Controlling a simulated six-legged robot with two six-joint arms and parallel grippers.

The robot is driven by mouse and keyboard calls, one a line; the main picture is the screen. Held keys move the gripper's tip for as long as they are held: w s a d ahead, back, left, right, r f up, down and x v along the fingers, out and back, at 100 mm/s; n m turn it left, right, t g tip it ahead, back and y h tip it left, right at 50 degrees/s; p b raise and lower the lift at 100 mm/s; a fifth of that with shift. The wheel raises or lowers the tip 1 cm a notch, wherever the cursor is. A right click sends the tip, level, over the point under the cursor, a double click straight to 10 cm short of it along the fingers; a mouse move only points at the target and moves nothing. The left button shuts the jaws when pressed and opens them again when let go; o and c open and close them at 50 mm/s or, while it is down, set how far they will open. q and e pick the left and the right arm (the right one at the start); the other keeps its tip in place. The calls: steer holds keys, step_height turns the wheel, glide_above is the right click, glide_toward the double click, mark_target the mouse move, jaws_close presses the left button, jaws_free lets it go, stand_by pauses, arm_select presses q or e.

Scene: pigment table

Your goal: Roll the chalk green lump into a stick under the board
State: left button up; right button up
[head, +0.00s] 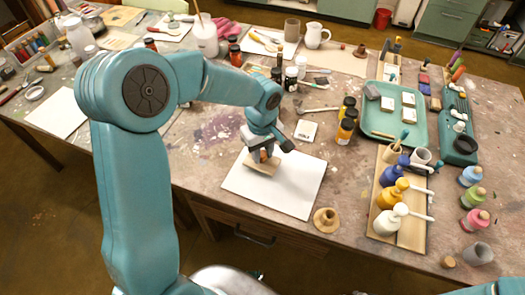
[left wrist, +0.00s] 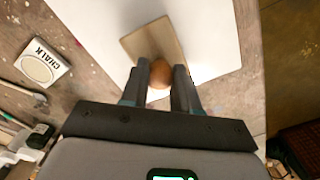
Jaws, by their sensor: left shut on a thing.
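My left gripper (head: 266,152) is shut on the round wooden knob (left wrist: 159,74) of a small tan board. The board (head: 260,166) lies low over a white sheet (head: 290,196) near the table's front edge; I cannot tell whether it touches the sheet. In the left wrist view the board (left wrist: 151,38) shows beyond the fingers (left wrist: 160,78), with white sheet on both sides. No green lump or stick shows in either view; the area under the board is hidden. My right gripper is not in view.
A white card marked CHALK (left wrist: 42,66) lies left of the sheet in the wrist view. A wooden ring-shaped piece (head: 326,219) stands at the sheet's right. Pump bottles on a wooden tray (head: 412,234) and a green tray (head: 377,127) stand farther right.

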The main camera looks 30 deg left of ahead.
arm_select(q)
steer(key=shift+s+d+f+b, duration=0.1)
steer(key=shift+s+b, duration=0.3)
steer(key=shift+s, duration=0.3)
steer(key=shift+s+d+f+b, duration=0.1)
steer(key=shift+s+b, duration=0.3)
steer(key=shift+s, duration=0.3)
steer(key=shift+s+d+r, duration=0.1)
steer(key=shift+s+r, duration=0.05)
steer(key=shift+s, duration=0.3)
steer(key=shift+s+b, duration=0.3)
steer(key=shift+b, duration=0.1)
steer(key=shift+s+d, duration=0.1)
steer(key=shift+s, duration=0.25)
steer(key=shift+w+a, duration=0.2)
steer(key=shift+w, duration=0.9)
steer(key=shift+w+a, duration=0.15)
steer(key=shift+w, duration=0.95)
steer(key=shift+w+p, duration=0.3)
steer(key=shift+p, duration=0.05)
steer(key=shift+w+a, duration=0.1)
steer(key=shift+w, duration=0.25)
